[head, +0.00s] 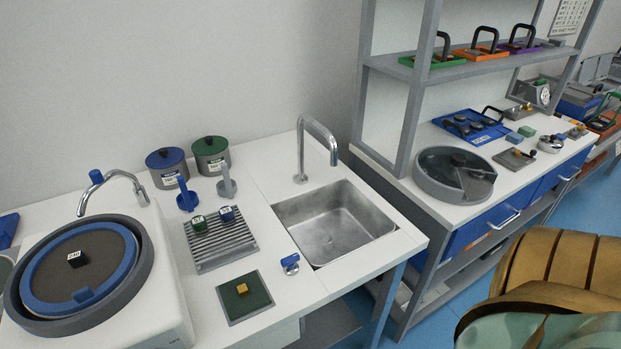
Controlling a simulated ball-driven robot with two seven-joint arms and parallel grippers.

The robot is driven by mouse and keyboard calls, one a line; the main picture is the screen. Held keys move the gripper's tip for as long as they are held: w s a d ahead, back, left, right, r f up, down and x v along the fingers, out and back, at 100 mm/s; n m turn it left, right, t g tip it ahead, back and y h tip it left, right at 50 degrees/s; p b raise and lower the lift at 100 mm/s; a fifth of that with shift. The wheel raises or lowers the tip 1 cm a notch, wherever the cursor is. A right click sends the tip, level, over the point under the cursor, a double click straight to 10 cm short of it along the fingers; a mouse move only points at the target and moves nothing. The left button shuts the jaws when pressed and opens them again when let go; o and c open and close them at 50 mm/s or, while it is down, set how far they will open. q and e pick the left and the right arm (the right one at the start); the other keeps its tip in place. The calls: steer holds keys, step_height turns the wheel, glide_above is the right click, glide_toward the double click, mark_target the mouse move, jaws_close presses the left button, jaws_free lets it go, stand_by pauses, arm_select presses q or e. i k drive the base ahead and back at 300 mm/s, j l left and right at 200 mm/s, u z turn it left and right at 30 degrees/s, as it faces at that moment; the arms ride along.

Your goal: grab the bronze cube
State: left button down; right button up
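A small bronze-gold cube (242,289) sits on a dark green square pad with a grey rim (262,307), on the white counter left of the sink. Its top and sides show and nothing covers it. Neither my left nor my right gripper shows in the head view.
A grey ribbed plate (222,252) with a green and a blue cube stands behind the pad. A small blue-and-white item (290,264) lies to its right, beside the steel sink (335,222). Bare counter (205,325) surrounds the pad.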

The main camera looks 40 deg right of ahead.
mark_target(243, 290)
steer(key=z, duration=0.75)
